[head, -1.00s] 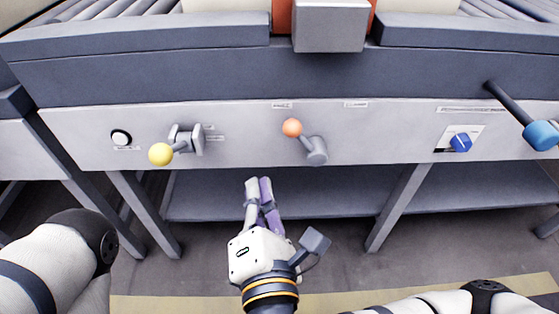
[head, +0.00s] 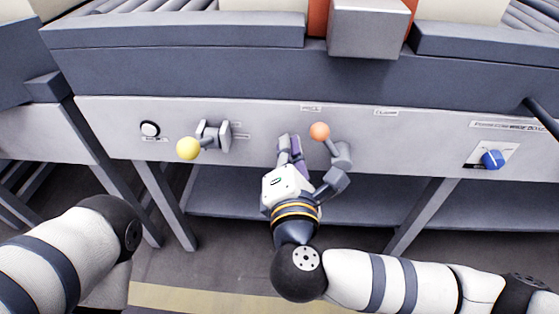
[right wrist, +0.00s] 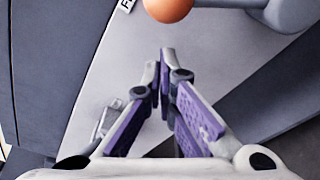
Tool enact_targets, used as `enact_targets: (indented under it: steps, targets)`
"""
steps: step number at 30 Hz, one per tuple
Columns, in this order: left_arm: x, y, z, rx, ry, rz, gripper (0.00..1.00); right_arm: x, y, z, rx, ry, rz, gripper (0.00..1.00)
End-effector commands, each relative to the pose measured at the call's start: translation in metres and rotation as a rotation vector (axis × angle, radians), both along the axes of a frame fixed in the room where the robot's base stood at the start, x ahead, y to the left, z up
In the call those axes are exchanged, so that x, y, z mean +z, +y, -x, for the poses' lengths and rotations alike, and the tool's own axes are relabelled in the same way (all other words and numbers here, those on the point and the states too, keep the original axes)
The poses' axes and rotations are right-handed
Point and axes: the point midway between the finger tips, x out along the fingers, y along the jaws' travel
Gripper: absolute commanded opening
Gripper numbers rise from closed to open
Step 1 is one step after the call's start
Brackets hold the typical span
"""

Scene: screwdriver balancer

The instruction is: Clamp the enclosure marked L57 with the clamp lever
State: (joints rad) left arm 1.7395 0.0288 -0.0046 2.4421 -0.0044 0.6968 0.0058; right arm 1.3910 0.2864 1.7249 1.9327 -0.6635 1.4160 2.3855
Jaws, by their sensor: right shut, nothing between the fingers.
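A lever with an orange ball (head: 319,131) on a grey arm and hub (head: 342,153) sits on the light grey front panel. A second lever with a yellow ball (head: 187,148) sits on a bracket (head: 213,136) further left. My right gripper (head: 289,140) is shut and empty in front of the panel, just left of the orange ball and not holding it. In the right wrist view the shut fingertips (right wrist: 163,53) are below the orange ball (right wrist: 168,8), apart from it in the picture. No L57 mark is readable. My left arm shows at lower left; its gripper is out of view.
The panel (head: 260,117) also bears a white round button (head: 150,129) and a blue knob (head: 492,159). A grey block (head: 368,30) stands above it between orange-red parts. Below are table legs and a dark shelf (head: 380,205).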

Motion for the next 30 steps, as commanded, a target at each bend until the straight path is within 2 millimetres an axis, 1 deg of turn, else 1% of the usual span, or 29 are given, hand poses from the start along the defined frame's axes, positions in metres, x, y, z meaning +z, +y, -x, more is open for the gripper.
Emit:
enact_targets:
  steps: [1, 3, 7, 19, 30]
  targets:
    - [0.003, 0.0, -0.001, 0.0, -0.004, 0.0, 0.0, 0.007, -0.006, 0.001, 0.0, -0.003, 0.001, 0.0]
    - [0.005, 0.0, -0.001, 0.0, -0.005, 0.0, 0.0, 0.01, -0.011, 0.003, 0.0, -0.001, 0.001, 0.0]
    - [0.005, 0.0, -0.002, 0.0, -0.006, 0.0, 0.0, 0.012, -0.016, 0.004, 0.0, 0.0, 0.001, 0.0]
    - [0.004, 0.0, -0.001, 0.0, -0.005, 0.0, 0.0, 0.012, -0.017, 0.005, 0.0, 0.0, -0.006, 0.0]
    - [0.0, 0.0, 0.0, 0.0, 0.0, 0.0, 0.0, 0.018, -0.018, 0.005, 0.001, 0.0, -0.077, 0.0]
